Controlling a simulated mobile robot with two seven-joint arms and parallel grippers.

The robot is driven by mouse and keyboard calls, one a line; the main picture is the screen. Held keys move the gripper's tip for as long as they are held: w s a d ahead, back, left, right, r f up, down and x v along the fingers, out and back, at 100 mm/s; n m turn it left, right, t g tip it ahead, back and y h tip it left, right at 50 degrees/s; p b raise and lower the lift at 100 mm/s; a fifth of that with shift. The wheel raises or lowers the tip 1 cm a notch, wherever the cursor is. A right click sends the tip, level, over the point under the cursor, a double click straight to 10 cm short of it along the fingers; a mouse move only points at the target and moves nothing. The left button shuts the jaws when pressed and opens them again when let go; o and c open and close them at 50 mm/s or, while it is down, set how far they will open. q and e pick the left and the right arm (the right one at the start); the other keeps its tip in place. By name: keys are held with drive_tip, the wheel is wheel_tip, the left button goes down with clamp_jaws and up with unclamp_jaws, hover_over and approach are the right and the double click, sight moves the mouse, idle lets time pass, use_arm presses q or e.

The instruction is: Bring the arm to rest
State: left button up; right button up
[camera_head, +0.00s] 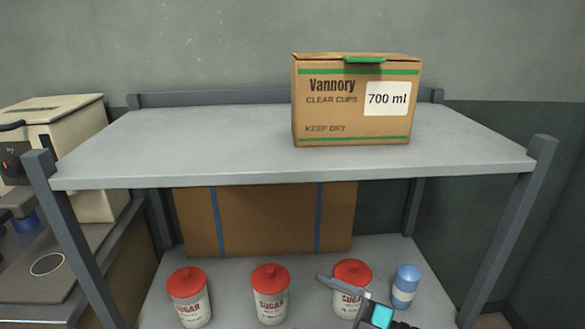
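What looks like my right gripper (343,287) reaches in at the bottom edge, right of centre. A grey finger-like bar points left, with a dark body and a cyan square behind it. It overlaps the right-hand sugar canister (352,271) in the picture. I cannot tell whether it touches the canister or whether its fingers are open or shut. My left gripper is not in view.
A grey shelf (200,150) carries a cardboard cup box (330,115). Below stand two more red-lidded sugar canisters (188,297) (270,293), a blue-and-white bottle (405,286) and a brown box (268,218). A cream machine (75,130) stands left. The upper shelf's left half is clear.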

drive_tip(key=s+d+f+m+t+h+p, duration=0.1)
drive_tip(key=s+d+f+m+t+h, duration=0.2)
drive_tip(key=d+m+h, duration=0.4)
drive_tip(key=s+d+f+m+t+h+p, duration=0.1)
drive_tip(key=d+f+m+t+h, duration=0.25)
drive_tip(key=f+m+h, duration=0.4)
drive_tip(key=s+d+f+m+g, duration=0.2)
drive_tip(key=s+f+m+g, duration=0.1)
drive_tip(key=s, duration=0.4)
drive_tip(key=shift+s+d+f+m+g, duration=0.35)
drive_tip(key=shift+f+g, duration=0.2)
drive_tip(key=shift+f, duration=0.4)
